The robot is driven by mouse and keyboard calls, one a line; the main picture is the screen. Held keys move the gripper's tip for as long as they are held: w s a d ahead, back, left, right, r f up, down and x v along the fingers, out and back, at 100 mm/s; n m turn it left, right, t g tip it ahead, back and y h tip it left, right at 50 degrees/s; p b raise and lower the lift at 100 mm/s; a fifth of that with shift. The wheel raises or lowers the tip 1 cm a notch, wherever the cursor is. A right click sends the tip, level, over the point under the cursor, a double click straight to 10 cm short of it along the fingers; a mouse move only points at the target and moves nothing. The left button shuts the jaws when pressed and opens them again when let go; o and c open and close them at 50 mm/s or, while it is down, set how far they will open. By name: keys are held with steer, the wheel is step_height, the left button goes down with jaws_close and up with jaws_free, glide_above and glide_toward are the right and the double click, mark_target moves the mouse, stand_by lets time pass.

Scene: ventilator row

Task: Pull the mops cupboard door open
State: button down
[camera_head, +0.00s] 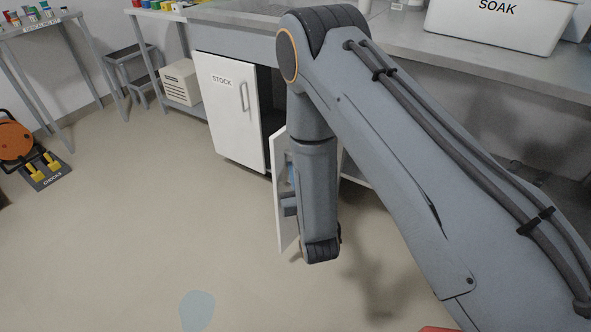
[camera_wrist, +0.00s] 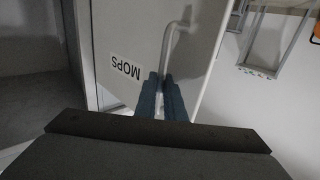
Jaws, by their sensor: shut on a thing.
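The mops cupboard door (camera_wrist: 125,35) is a white panel with an upside-down MOPS label in the wrist view. It also shows in the head view (camera_head: 283,225), standing out from the cabinet front, swung open. Its pale bar handle (camera_wrist: 169,40) runs along the panel. My gripper (camera_wrist: 161,77) is shut on the handle, its two dark blue fingers close together at the bar's lower end in the picture. In the head view my arm hides most of the door and the handle.
The white STOCK cupboard door (camera_head: 225,105) is left of the mops door, with a dark gap beside it. A white SOAK tub (camera_head: 480,30) stands on the counter. Yellow chocks (camera_head: 42,170) and an orange reel (camera_head: 14,140) lie far left. A pale blue patch (camera_head: 197,308) marks the otherwise clear floor.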

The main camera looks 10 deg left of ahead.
steer(key=shift+w+d, duration=0.2)
steer(key=shift+w, duration=0.05)
steer(key=c, duration=1.8)
jaws_free()
steer(key=shift+c, duration=0.2)
steer(key=shift+s+a, duration=0.2)
steer(key=shift+a, duration=0.1)
steer(key=shift+d, duration=0.2)
steer(key=v, duration=0.7)
steer(key=shift+s+p, duration=0.3)
steer(key=shift+s, duration=0.05)
steer(key=shift+w+d, duration=0.1)
steer(key=shift+d, duration=0.05)
